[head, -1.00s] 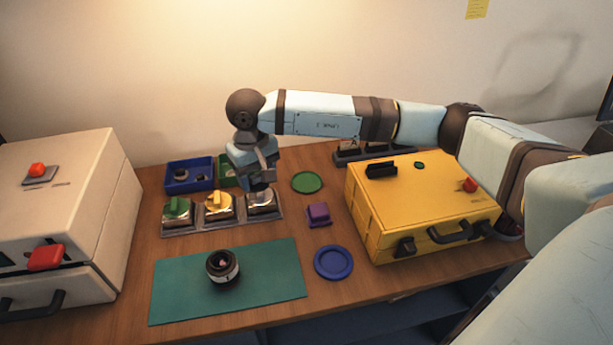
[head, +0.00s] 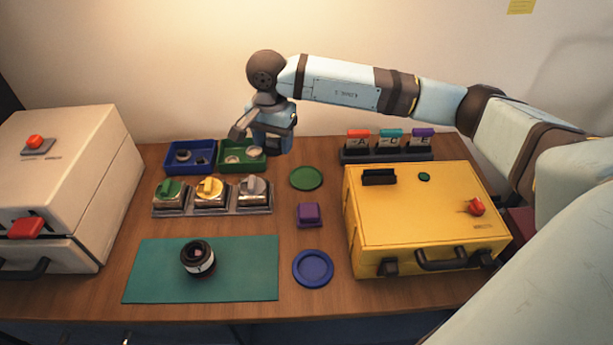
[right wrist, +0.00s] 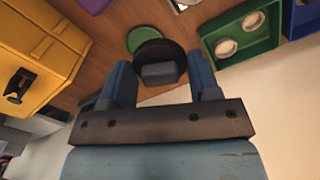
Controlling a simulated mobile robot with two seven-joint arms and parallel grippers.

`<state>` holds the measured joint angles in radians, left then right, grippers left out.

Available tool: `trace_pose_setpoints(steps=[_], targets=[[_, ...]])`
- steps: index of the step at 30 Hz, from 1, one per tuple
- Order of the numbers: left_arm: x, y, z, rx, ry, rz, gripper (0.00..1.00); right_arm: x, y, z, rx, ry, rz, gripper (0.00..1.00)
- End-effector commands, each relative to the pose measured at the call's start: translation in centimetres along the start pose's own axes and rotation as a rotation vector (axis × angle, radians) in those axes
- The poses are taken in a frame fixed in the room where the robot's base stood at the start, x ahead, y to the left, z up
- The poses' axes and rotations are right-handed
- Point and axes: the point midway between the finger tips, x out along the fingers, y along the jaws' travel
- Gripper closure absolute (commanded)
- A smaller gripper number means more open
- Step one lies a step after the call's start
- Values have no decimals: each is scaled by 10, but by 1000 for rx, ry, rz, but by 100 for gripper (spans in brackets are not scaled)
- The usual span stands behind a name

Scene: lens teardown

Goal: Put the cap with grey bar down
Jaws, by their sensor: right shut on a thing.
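The cap with grey bar, a dark round disc (right wrist: 168,48) with a grey block across it, sits between the two fingers of my right gripper (right wrist: 160,78) in the right wrist view. The right gripper is shut on it and held above the table. In the head view the gripper (head: 268,140) is at the back of the table, by the green bin (head: 254,163); the cap is hidden there. My left gripper is not in view.
Stations with green, yellow and grey knobs (head: 212,208) stand in front of the blue bin (head: 178,168). A green disc (head: 306,178), purple block (head: 309,213) and blue dish (head: 313,267) lie right of them. A lens (head: 197,258) stands on the teal mat (head: 150,285). The yellow case (head: 400,215) is at right.

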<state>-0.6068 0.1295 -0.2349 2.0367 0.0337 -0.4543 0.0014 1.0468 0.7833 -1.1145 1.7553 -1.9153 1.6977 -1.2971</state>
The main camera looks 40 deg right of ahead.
Motion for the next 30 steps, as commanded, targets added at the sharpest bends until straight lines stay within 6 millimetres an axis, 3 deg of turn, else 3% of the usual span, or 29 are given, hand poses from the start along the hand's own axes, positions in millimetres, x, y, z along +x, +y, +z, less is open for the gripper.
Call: trace_pose_setpoints(steps=[18,24,30], targets=[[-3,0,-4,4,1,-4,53,-40,35,-58,1740,1,-1,65],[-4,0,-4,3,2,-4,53,-50,44,-70,2142,1,-3,65],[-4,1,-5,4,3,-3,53,-49,47,-74,2308,3,-2,65]])
